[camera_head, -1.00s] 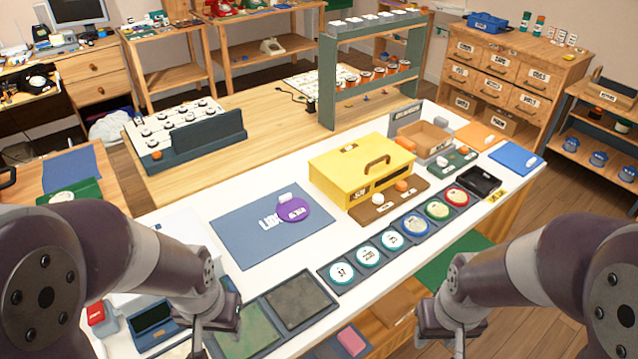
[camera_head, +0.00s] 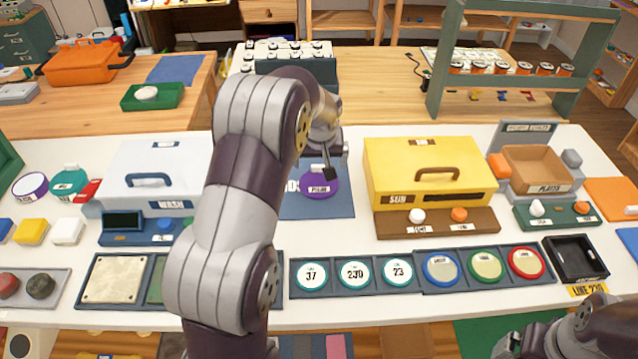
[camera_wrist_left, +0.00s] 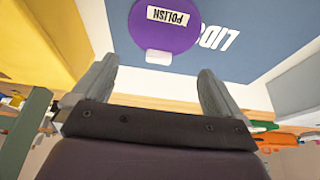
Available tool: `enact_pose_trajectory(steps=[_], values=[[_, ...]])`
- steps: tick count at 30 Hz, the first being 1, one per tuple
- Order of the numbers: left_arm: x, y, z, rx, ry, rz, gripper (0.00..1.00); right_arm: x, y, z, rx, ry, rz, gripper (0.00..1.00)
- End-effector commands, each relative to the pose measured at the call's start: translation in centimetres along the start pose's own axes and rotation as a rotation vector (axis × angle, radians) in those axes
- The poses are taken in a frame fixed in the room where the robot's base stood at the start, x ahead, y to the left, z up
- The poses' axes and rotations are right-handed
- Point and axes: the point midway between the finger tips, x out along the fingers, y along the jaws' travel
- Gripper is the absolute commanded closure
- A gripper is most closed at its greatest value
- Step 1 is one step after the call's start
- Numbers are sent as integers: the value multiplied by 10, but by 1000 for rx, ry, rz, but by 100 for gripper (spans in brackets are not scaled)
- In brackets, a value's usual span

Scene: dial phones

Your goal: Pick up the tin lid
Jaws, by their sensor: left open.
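The tin lid (camera_head: 318,189) is a purple disc labelled POLISH. It lies on the blue mat (camera_head: 330,208) printed LIDS. My left gripper (camera_head: 330,170) is over the far side of the lid and hides part of it. In the left wrist view the lid (camera_wrist_left: 168,38) shows upside down with a small white knob (camera_wrist_left: 158,57) at its rim. The left fingers (camera_wrist_left: 157,88) are spread apart with nothing between them, and the knob appears ahead of the gap. My right gripper (camera_head: 508,346) is low at the bottom right, partly cut off.
A yellow box (camera_head: 425,172) stands right of the mat and a white WASH box (camera_head: 150,175) left of it. Numbered discs (camera_head: 355,274) sit in holders in front. A rack (camera_head: 500,62) stands behind. White tabletop (camera_head: 330,234) lies bare before the mat.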

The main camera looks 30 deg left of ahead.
Motion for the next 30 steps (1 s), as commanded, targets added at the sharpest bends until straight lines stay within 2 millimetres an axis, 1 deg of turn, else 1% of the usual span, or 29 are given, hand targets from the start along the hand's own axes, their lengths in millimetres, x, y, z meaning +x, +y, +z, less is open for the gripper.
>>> enact_pose_trajectory(steps=[1, 5, 9, 12, 15, 20, 23, 24, 26, 27, 28, 30], values=[[8, 0, 0, 0, 0, 0, 0, 0, 0, 0, 0, 0, 0, 4], [21, 0, -1, 0, 0, 1, 0, -1, 0, 0, 0, 0, 0, 4], [48, -3, -6, -1, -1, 0, 0, -5, 0, -1, 0, 0, 0, 4], [63, -3, -6, 1, 0, 1, 0, -4, 0, 0, 0, 0, 0, 4], [68, -2, -6, 1, 2, 2, 0, -4, 0, 0, 0, 0, 0, 4], [68, -2, -6, 1, 2, 2, 0, -4, 0, 0, 0, 0, 0, 4], [68, -2, -6, 1, 2, 2, 29, -4, 0, 0, 0, 0, 0, 4], [68, -2, -6, 1, 2, 2, 42, -4, 0, 0, 0, 0, 0, 4], [68, -2, -6, 1, 1, 2, 62, -4, 0, 0, 0, 0, 0, 4], [68, -2, -6, 2, 1, 2, 75, -4, 0, 0, 0, 0, 0, 4], [68, -2, -6, 2, 1, 2, 83, -4, 0, 0, 0, 0, 0, 4], [68, -2, -6, 2, 1, 2, 84, -4, 0, 0, 0, 0, 0, 4]])
